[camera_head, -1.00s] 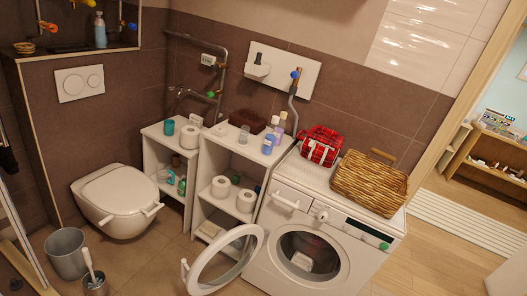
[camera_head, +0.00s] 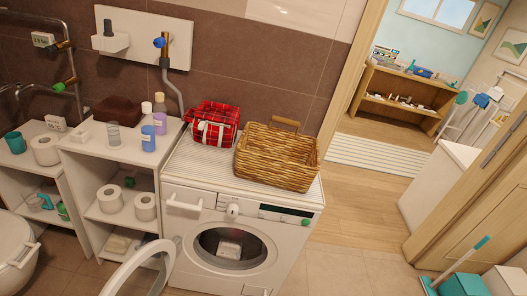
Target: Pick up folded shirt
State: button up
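A red plaid folded cloth (camera_head: 212,122), which looks like the folded shirt, lies on top of the white washing machine (camera_head: 250,205) near its back left. A pale strap or label crosses its front. A wicker basket (camera_head: 277,157) with a handle stands just right of it on the same top. The machine's round door stands open, and a small white item (camera_head: 229,249) shows inside the drum. My gripper is not in view.
A white shelf (camera_head: 112,155) with bottles and toilet rolls stands left of the machine. The open door ring (camera_head: 140,270) juts out at the front. A doorway with clear wooden floor (camera_head: 345,215) lies right. A teal bin (camera_head: 465,285) stands at lower right.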

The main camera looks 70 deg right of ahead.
aim_at(227, 249)
jog(key=z, duration=1.55)
jog(key=i, duration=0.65)
jog(key=u, duration=0.05)
jog(key=k, duration=0.6)
jog(key=z, duration=0.1)
